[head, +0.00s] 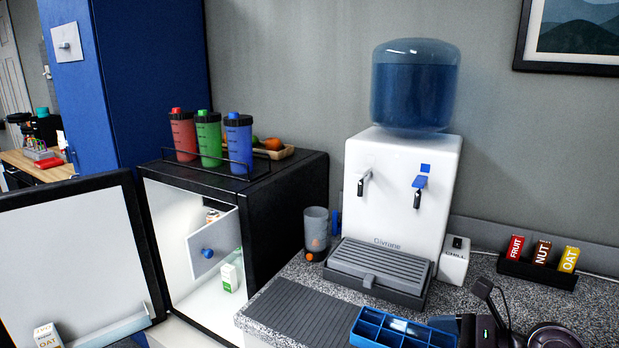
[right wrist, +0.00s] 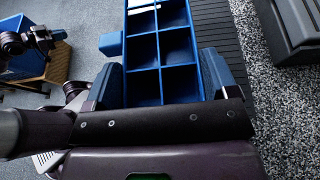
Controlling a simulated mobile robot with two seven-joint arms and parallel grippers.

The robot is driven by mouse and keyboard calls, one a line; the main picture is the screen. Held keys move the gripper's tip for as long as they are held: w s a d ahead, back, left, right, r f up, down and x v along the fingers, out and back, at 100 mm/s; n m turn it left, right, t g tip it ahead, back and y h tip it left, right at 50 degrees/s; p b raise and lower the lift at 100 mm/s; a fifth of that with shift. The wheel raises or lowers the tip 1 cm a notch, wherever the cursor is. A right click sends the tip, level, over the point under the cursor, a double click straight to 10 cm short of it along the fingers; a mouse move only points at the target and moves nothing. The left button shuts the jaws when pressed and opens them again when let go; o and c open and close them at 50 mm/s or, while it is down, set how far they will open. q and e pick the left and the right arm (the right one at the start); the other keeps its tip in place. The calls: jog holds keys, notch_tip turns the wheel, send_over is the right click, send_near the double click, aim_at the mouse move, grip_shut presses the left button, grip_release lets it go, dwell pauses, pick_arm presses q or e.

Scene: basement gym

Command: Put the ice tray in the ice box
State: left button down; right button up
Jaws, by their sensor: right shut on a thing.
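The blue ice tray (head: 372,340) with open square cells is at the bottom of the head view, over the front of the counter. In the right wrist view the tray (right wrist: 161,69) runs lengthwise between the blue fingertips of my right gripper (right wrist: 160,84), which is shut on it. Something whitish shows in a far cell. The black mini fridge (head: 288,205) stands open at left. Inside it, the ice box has a grey flap (head: 215,240) with a blue knob (head: 207,253), set at an angle and apparently ajar. My left gripper cannot be made out.
The fridge door (head: 75,255) is swung out to the left. A carton (head: 229,278) stands inside below the flap. Several bottles (head: 238,143) stand on top. A tumbler (head: 316,228) and water dispenser (head: 402,185) are right of the fridge. A ribbed mat (head: 300,308) lies bare on the counter.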

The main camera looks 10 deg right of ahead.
aim_at(405, 344)
jog(key=a, duration=0.3)
jog(key=w+a, duration=0.1)
jog(key=a, duration=0.2)
jog(key=shift+w+r, duration=0.1)
jog(key=shift+r, duration=0.1)
jog(key=shift+d, duration=0.1)
jog(key=shift+d, duration=0.1)
jog(key=shift+f, duration=0.1)
dwell(0.5)
jog(key=shift+w+d+f+m+t, duration=0.1)
jog(key=shift+d+m+t, duration=0.1)
jog(key=shift+m+t, duration=0.1)
jog(key=shift+w+d+m+t+h, duration=0.15)
jog(key=shift+w+m+t+h, duration=0.05)
jog(key=shift+m+t+h, duration=0.3)
jog(key=shift+w+d+m+t+h, duration=0.15)
jog(key=shift+m+t+h, duration=0.25)
jog(key=shift+m+h, duration=0.2)
jog(key=shift+s+a+r+m+t+h, duration=0.1)
jog(key=shift+r+m+t+h, duration=0.1)
jog(key=shift+m+t+h, duration=0.25)
jog(key=shift+s+a+r+m+t+h, duration=0.15)
jog(key=shift+m+t+h, duration=0.1)
jog(key=shift+m+h, duration=0.3)
jog(key=shift+s+a+f, duration=0.15)
jog(key=shift+s+a, duration=0.05)
jog(key=shift+a, duration=0.1)
jog(key=shift+d, duration=0.15)
